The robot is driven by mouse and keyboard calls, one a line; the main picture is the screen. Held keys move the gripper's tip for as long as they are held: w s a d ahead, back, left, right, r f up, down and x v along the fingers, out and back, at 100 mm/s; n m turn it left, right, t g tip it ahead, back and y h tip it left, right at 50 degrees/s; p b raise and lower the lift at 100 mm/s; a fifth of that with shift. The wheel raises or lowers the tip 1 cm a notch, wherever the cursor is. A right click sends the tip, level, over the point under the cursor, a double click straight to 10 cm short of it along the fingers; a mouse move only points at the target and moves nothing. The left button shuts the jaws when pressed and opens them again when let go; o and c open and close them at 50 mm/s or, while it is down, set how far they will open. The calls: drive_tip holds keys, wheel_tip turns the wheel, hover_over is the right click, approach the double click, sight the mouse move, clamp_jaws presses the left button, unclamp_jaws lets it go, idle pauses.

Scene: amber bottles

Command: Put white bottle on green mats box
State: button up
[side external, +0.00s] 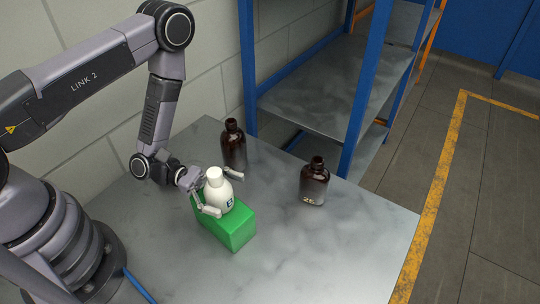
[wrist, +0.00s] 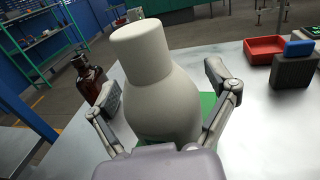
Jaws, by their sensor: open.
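The white bottle (side external: 217,190) stands upright on the green box (side external: 233,229) in the side view. In the wrist view the white bottle (wrist: 158,85) fills the middle, and a bit of the green box (wrist: 207,103) shows behind it. My gripper (side external: 222,192) is open, with one finger on each side of the bottle. In the wrist view my gripper's fingers (wrist: 165,88) stand apart around the bottle, with a gap visible on the right. Whether the left finger touches the bottle is hard to tell. The bottle's base is partly hidden by my gripper.
One amber bottle (side external: 233,146) stands behind my gripper and another amber bottle (side external: 313,182) stands to the right on the metal table (side external: 340,245). The wrist view shows a red tray (wrist: 265,50) and a dark block with a blue top (wrist: 294,68). The table's right front is clear.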

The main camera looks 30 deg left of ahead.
drive_tip(key=v, duration=0.6)
drive_tip(key=shift+a, duration=0.1)
drive_tip(key=shift+a+r, duration=0.1)
drive_tip(key=shift+a, duration=0.1)
drive_tip(key=s+a+r+m+g+y, duration=0.1)
drive_tip(key=s+r+m+g+y, duration=0.15)
drive_tip(key=r+m+g, duration=0.4)
drive_tip(key=s+a+r+m+g+y, duration=0.1)
drive_tip(key=s+r+m+g+y, duration=0.15)
drive_tip(key=r+m, duration=0.55)
drive_tip(key=s+a+r+m+t+y, duration=0.3)
drive_tip(key=a+r+t+y, duration=0.2)
drive_tip(key=r+y, duration=0.1)
drive_tip(key=s+a+r+m+t+y, duration=0.3)
drive_tip(key=a+r+t+y, duration=0.2)
drive_tip(key=r, duration=0.4)
drive_tip(key=shift+a+r+t+y, duration=0.25)
drive_tip(key=shift+a+t+y, duration=0.15)
drive_tip(key=shift+a+y, duration=0.4)
